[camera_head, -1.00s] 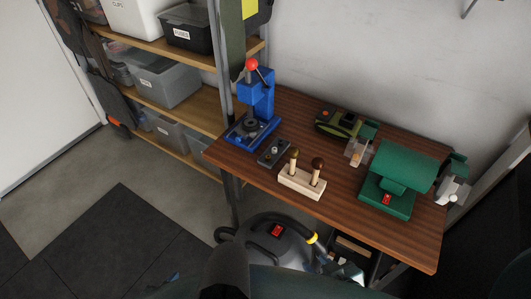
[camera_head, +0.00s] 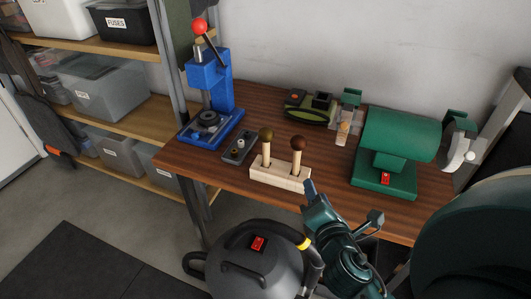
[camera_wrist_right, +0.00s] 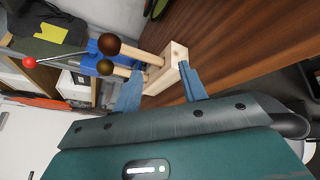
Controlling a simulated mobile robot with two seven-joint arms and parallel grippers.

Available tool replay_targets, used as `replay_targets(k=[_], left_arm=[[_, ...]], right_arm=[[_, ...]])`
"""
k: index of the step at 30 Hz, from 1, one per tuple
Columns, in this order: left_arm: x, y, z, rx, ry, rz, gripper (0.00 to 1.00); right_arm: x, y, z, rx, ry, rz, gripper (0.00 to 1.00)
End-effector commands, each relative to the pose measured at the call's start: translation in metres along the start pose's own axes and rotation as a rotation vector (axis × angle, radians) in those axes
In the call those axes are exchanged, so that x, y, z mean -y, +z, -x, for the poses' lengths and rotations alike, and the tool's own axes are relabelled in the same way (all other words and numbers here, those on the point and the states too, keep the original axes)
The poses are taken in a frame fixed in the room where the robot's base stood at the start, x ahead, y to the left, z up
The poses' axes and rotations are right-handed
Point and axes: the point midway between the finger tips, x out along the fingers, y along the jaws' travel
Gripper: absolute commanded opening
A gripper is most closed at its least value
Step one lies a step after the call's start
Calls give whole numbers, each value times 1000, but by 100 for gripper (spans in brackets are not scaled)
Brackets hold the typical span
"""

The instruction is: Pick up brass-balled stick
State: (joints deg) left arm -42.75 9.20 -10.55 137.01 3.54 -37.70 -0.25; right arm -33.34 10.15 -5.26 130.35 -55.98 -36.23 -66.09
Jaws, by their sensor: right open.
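The brass-balled stick (camera_head: 266,147) stands upright in the left hole of a pale wooden block (camera_head: 280,179) on the workbench. A second stick with a dark brown ball (camera_head: 298,155) stands to its right in the same block. In the right wrist view the brass ball (camera_wrist_right: 105,67) shows just below the brown ball (camera_wrist_right: 109,44). My right gripper (camera_head: 310,187) is at the block's right front corner. In the wrist view its two blue fingers (camera_wrist_right: 160,86) are apart, with nothing held, and the block lies just beyond them. My left gripper is not in view.
A blue press (camera_head: 212,95) with a red knob and a small dark plate (camera_head: 238,149) stand left of the block. A green grinder (camera_head: 395,145) stands right, a green-black tool (camera_head: 310,107) behind. A grey vacuum (camera_head: 250,265) is below the front edge.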

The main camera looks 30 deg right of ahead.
Motion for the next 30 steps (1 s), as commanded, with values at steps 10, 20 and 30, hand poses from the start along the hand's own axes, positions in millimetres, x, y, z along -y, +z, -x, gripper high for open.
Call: replay_targets(k=[10, 20, 30], left_arm=[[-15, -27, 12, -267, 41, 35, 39], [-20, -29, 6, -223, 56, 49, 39], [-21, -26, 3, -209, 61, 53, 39]], right_arm=[[-42, -31, 2, 41, 376, 893, 42], [-63, -37, -49, 46, 384, 913, 42], [-68, -45, -80, 43, 382, 909, 42]])
